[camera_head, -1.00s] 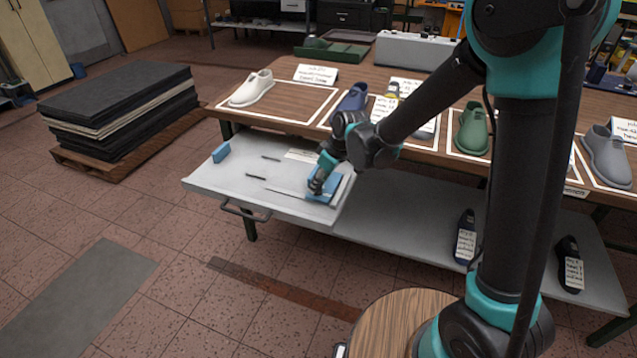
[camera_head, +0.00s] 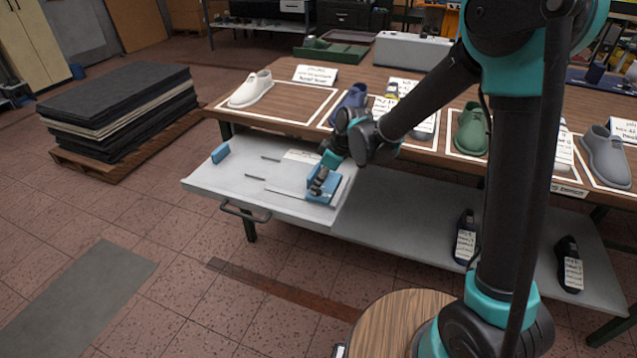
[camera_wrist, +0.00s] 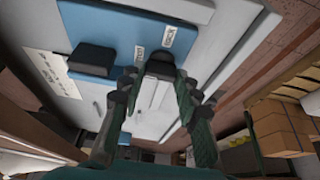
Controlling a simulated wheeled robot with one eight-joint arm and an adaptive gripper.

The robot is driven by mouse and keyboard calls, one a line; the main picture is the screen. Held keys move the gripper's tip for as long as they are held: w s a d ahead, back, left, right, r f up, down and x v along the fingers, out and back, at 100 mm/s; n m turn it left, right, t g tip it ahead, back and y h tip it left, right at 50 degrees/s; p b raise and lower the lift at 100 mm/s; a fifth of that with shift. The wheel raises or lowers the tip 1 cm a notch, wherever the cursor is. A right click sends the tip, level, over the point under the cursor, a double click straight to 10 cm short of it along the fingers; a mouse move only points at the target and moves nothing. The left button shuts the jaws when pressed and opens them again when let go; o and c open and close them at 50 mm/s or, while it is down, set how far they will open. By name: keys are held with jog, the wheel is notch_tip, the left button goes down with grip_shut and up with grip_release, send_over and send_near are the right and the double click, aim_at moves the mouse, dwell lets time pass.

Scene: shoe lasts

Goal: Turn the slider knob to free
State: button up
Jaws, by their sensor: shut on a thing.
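The slider (camera_head: 334,198) is a blue plate at the right end of the pale pull-out board (camera_head: 215,184). In the head view my gripper (camera_head: 318,188) is low over the slider and hides the knob.
Another blue block (camera_head: 220,153) stands at the board's left end, with thin dark slots and a paper label (camera_head: 304,156) between. The wooden table (camera_head: 400,75) above carries several shoes in white-outlined spaces. A grey lower shelf (camera_head: 420,215) holds two dark shoes.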

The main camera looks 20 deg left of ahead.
jog(key=o, duration=1.1)
jog(key=v, duration=1.2)
jog(key=shift+w, duration=0.1)
